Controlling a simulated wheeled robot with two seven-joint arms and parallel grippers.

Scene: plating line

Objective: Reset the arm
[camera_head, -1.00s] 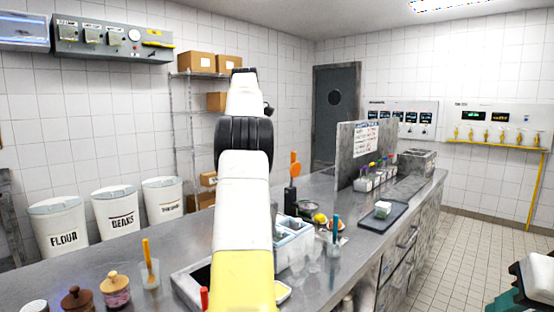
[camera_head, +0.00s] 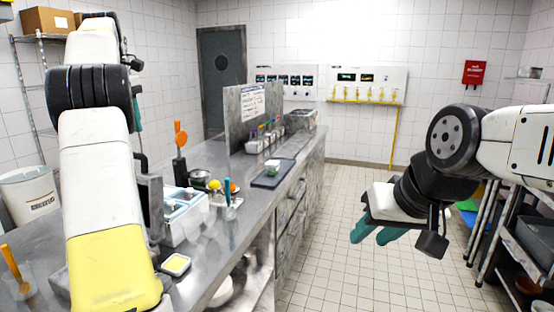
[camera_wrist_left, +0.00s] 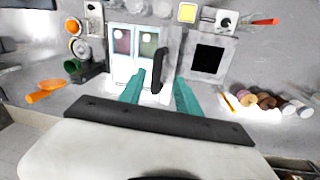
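My left arm (camera_head: 100,190) rises at the left of the head view and hides most of its gripper; one teal finger (camera_head: 137,113) shows past it. In the left wrist view, the left gripper (camera_wrist_left: 160,78) has its two teal fingers apart, above the counter. A black handle-like piece (camera_wrist_left: 158,68) shows between them by the white bins, with no finger visibly closed on it. My right gripper (camera_head: 376,232) hangs over the floor at the right, its teal fingers apart and nothing seen between them.
The steel counter (camera_head: 215,255) holds a white bin unit (camera_head: 187,232), an orange-handled utensil (camera_head: 180,138) and a dark tray (camera_head: 268,180). An upright panel (camera_head: 236,120) stands further back. A shelf rack (camera_head: 535,240) is at far right. Tiled floor (camera_head: 340,185) between is clear.

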